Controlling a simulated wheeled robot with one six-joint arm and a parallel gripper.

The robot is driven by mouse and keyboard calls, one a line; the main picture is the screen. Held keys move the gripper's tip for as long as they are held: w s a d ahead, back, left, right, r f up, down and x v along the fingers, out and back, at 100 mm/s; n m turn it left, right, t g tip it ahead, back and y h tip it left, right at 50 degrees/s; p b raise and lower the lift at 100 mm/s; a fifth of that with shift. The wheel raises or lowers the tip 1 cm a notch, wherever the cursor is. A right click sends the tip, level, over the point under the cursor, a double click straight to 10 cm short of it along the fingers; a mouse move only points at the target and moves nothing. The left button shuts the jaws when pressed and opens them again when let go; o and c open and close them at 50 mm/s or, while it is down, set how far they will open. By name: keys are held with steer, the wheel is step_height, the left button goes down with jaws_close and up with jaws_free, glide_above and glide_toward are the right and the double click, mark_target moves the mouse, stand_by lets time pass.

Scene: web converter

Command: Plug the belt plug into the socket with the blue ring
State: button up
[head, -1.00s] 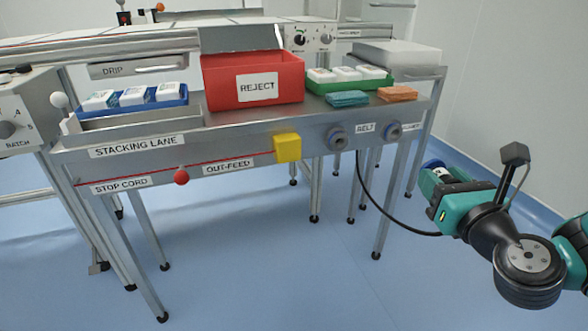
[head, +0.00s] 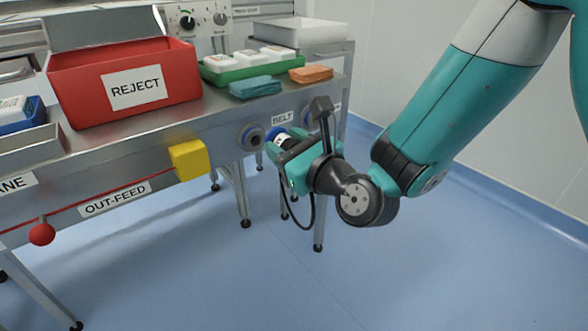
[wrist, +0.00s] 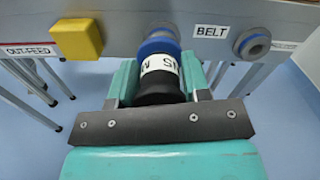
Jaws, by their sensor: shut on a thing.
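My gripper (head: 283,147) is shut on the belt plug (head: 281,137), which has a blue front collar and a white lettered band. In the wrist view the plug (wrist: 160,68) points away from me at the bench's front panel, its black rear between the jaws.
A yellow block (head: 189,159) sticks out of the panel left of the left socket. A black cable (head: 311,212) hangs below my gripper. A red REJECT bin (head: 180,92), green tray (head: 215,77) and teal pack (head: 255,87) stand on the bench above.

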steer(key=f+n+b, duration=0.1)
steer(key=f, duration=0.1)
steer(key=d+f+n+b, duration=0.1)
steer(key=f+n+b, duration=0.1)
steer(key=shift+s+f, duration=0.2)
steer(key=shift+n, duration=0.3)
steer(key=shift+p+x, duration=2.75)
steer(key=shift+p, duration=0.4)
steer(key=shift+p+x, duration=1.7)
steer(key=shift+p, duration=1.45)
